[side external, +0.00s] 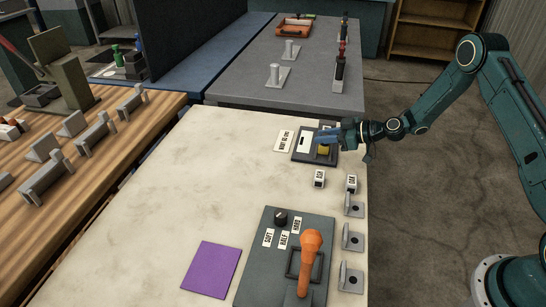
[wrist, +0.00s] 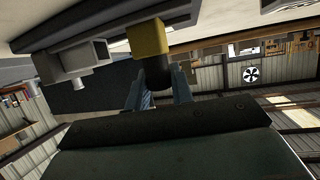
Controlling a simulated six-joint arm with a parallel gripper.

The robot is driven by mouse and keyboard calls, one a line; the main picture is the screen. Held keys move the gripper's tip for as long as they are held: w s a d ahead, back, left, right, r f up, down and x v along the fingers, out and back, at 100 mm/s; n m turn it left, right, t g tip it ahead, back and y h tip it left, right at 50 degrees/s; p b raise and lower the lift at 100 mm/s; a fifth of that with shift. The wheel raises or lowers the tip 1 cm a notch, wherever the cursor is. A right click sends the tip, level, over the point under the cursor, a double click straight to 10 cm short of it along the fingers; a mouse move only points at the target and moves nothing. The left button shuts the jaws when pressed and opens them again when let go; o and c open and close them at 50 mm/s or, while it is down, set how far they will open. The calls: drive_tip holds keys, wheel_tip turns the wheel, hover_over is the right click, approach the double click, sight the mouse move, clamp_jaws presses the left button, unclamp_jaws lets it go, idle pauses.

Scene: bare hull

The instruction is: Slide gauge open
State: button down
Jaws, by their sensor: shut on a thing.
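The gauge is a dark flat panel (side external: 300,157) on the far right part of the pale table, with a white label strip on its left part. A yellow slider block (side external: 323,150) sits at the panel's right side. My gripper (side external: 328,138) reaches in from the right at the block. In the wrist view the yellow block (wrist: 148,38) has a dark rounded knob (wrist: 156,74), and my fingers (wrist: 155,92) are on both sides of it, shut on it. The contact itself is partly hidden in the side view.
A white card (side external: 284,140) lies left of the gauge. Small labelled blocks (side external: 319,178) and grey brackets (side external: 353,205) stand along the right edge. An orange-handled lever (side external: 310,255), a dial (side external: 281,217) and a purple square (side external: 211,269) are nearer. The table's middle left is clear.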

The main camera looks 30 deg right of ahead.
drive_tip(key=c, duration=1.2)
unclamp_jaws()
drive_tip(key=shift+c, duration=0.2)
drive_tip(key=shift+s+d, duration=0.1)
drive_tip(key=v, duration=1.3)
drive_tip(key=shift+s+d+r, duration=0.15)
drive_tip(key=shift+s+r, duration=0.05)
drive_tip(key=shift+s, duration=0.05)
